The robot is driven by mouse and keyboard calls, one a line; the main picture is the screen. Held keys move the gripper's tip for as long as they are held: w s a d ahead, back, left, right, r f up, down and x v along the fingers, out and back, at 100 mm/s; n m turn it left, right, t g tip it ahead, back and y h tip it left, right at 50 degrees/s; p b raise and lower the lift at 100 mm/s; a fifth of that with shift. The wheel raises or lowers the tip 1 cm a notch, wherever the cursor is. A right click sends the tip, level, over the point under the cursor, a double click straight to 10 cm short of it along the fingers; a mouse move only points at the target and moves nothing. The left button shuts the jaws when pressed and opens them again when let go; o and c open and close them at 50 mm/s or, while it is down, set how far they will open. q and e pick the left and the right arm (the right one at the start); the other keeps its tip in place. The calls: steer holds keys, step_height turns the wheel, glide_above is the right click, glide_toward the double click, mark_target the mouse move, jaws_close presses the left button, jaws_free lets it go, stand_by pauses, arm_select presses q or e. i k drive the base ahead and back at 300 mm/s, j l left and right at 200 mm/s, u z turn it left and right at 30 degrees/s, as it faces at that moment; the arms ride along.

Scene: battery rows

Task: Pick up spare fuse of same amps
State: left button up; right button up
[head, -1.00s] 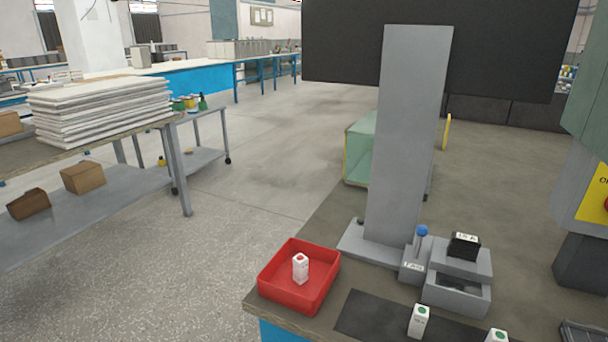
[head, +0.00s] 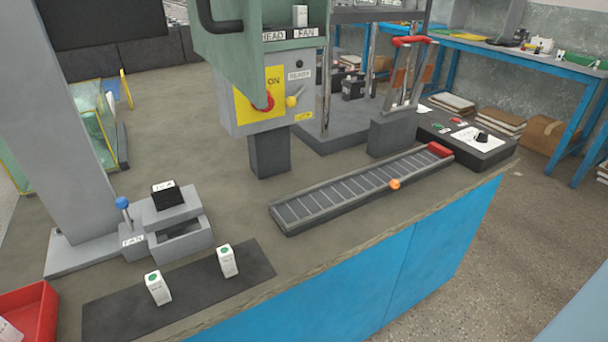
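Two white block-shaped fuses with green dots on top stand upright on a dark mat (head: 190,302): a left one (head: 157,290) and a right one (head: 228,262). Their side print is too small to read. A white piece (head: 10,331) lies in the red tray (head: 30,302), cut off by the picture's edge. A black block (head: 166,195) with a white label, seemingly "15 A", sits on a grey holder (head: 182,240). Beside it is a grey block labelled "FAN" (head: 132,240) with a blue knob (head: 122,202). Neither of my grippers is in view.
A slatted conveyor (head: 350,190) and a control box (head: 470,145) stand to the right. Bench space in front of the cabinet post is clear.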

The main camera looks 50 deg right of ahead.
mark_target(225, 256)
steer(key=z, duration=0.85)
